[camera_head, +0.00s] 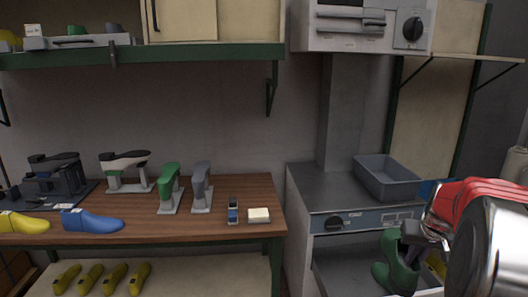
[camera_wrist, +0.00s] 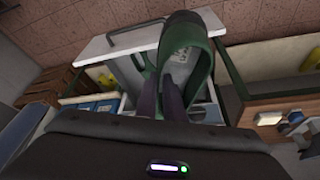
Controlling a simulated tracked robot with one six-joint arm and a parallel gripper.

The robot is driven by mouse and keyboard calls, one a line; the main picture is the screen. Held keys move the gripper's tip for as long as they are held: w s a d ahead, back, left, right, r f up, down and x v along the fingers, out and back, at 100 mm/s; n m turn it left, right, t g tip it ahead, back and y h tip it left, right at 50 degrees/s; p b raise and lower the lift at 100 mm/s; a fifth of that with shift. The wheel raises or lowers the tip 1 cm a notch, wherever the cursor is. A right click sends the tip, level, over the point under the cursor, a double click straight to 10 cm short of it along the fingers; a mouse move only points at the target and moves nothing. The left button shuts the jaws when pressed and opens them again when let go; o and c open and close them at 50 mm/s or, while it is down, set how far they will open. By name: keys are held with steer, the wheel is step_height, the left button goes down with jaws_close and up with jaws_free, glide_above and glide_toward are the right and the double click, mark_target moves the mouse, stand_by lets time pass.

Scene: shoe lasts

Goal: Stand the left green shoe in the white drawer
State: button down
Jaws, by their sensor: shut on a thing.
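A green shoe (camera_head: 396,270) hangs in my gripper (camera_head: 412,246) at the lower right of the head view. In the wrist view the shoe (camera_wrist: 204,48) is close below the camera, and the two dark fingers of my gripper (camera_wrist: 160,90) are shut on its edge. The white drawer (camera_wrist: 108,43) is pulled open in the wrist view, with its white front and grey handle at the top. The shoe is over the drawer and covers much of its inside. I cannot tell whether the shoe touches the drawer floor.
Blue boxes (camera_wrist: 100,108) lie at the left in the wrist view. A grey bin (camera_head: 388,178) stands on the metal counter (camera_head: 318,190). The wooden bench (camera_head: 140,228) holds several lasts and stands, including a blue last (camera_head: 92,221).

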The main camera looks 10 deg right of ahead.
steer(key=w+a+f+n, duration=0.2)
steer(key=w+a+f, duration=0.1)
steer(key=a, duration=1)
steer(key=w+a+f+n+y, duration=0.1)
steer(key=w+a+f, duration=0.3)
steer(key=a, duration=0.8)
steer(key=w+a+f+n+y, duration=0.1)
steer(key=w+a+f+n, duration=0.1)
steer(key=a, duration=1.1)
step_height(320, 180, down, 3)
steer(key=shift+w+a+r+n+t, duration=0.2)
steer(key=shift+w+a+n+t, duration=0.15)
steer(key=shift+w, duration=0.45)
steer(key=s+f, duration=0.3)
steer(key=f, duration=1.1)
steer(key=shift+s, duration=0.35)
